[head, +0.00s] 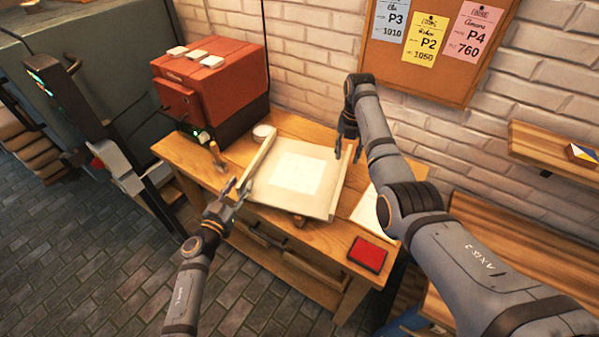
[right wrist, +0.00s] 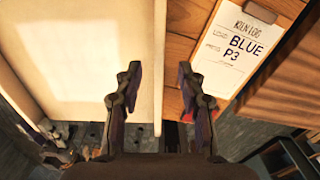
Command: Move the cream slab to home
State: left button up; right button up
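The cream slab (head: 265,190) lies on the wooden workbench, a flat pale board with a lighter square in its middle and raised rails along its left and right sides. It also shows in the right wrist view (right wrist: 85,100). My left gripper (head: 240,187) is at the slab's left edge near the front corner, its fingers apart. My right gripper (head: 347,152) is at the slab's right side toward the back. In the right wrist view its two fingers (right wrist: 159,90) are apart, with the right rail running between them. No spot marked home can be made out.
A red kiln-like box (head: 225,85) stands at the bench's back left. A wooden-handled tool (head: 216,157) and a round tin (head: 263,133) are left of the slab. A red pad (head: 367,254) lies front right. A paper log (right wrist: 246,47) reads "BLUE P3". Price cards hang on a corkboard (head: 440,75).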

aim_at(247, 172)
pick_arm(q)
jog(key=x, duration=0.4)
jog(key=shift+w+d+r, duration=0.15)
jog(key=shift+w+r, duration=0.1)
jog(key=shift+w, duration=0.1)
pick_arm(e)
jog(key=f, duration=0.5)
jog(key=shift+s+a, duration=0.25)
jog(key=shift+s, duration=0.1)
pick_arm(q)
jog(key=shift+w+d+f, duration=0.2)
jog(key=shift+w+d, duration=0.05)
jog(key=shift+w, duration=0.35)
pick_arm(e)
jog(key=shift+w+d+f, duration=0.1)
jog(key=shift+w+f, duration=0.15)
jog(key=shift+f, duration=0.3)
pick_arm(q)
jog(key=shift+s+r, duration=0.1)
pick_arm(e)
jog(key=shift+s+r, duration=0.1)
pick_arm(q)
jog(key=shift+c, duration=1)
pick_arm(e)
jog(key=shift+c, duration=1)
pick_arm(q)
grip_shut()
pick_arm(e)
grip_shut()
